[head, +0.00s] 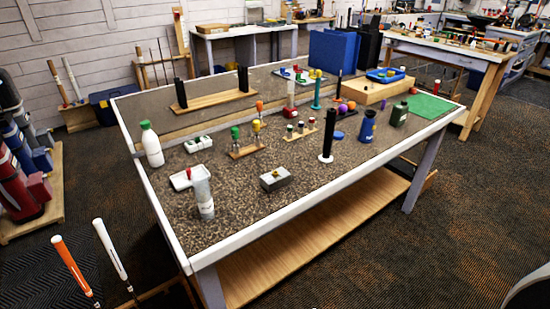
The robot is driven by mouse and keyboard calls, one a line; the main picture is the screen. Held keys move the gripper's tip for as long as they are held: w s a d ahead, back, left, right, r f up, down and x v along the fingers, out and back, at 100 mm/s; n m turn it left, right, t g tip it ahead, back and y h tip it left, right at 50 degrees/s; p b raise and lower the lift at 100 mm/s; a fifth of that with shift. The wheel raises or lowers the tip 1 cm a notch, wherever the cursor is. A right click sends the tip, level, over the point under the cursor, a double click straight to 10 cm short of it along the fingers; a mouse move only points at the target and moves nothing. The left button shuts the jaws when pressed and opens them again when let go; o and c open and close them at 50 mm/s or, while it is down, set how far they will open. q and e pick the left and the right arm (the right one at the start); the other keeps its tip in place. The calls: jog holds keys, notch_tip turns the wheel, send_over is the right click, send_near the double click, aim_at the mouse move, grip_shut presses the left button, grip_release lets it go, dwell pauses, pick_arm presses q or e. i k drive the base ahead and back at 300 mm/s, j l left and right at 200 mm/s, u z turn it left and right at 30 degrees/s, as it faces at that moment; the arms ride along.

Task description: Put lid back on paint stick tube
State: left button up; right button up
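Neither of my grippers is in view. I cannot tell for certain which thing is the paint stick tube or its lid. A second small wooden rack (300,134) holds several short dark tubes with coloured tops. A clear, whitish cylinder (203,195) stands near the bench's front left corner, close to a white tray (181,183) with a small red thing in it. A white and red upright tube (291,94) stands farther back.
The speckled workbench (240,224) has a white raised edge. A white bottle with a green cap (152,147), a grey block (276,179), a black upright post (327,135) and a blue container (368,127) stand on it. Its front middle is fairly clear.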

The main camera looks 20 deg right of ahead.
aim_at(204, 197)
jog(key=l+u, duration=0.1)
jog(key=u, duration=0.45)
jog(key=l+u, duration=0.4)
jog(key=k+l+u, duration=0.15)
jog(key=l+u, duration=0.2)
jog(key=k+l+u, duration=0.1)
jog(key=l, duration=0.25)
jog(key=k+l+u, duration=0.1)
jog(key=l, duration=0.2)
jog(key=k+l+u, duration=0.1)
jog(key=k+l, duration=0.2)
jog(key=l, duration=0.15)
jog(key=k+l, duration=0.15)
jog(key=l, duration=0.2)
jog(key=k+l, duration=0.2)
jog(key=l, duration=0.2)
jog(key=k+l, duration=0.15)
jog(key=l, duration=0.2)
jog(key=u, duration=0.05)
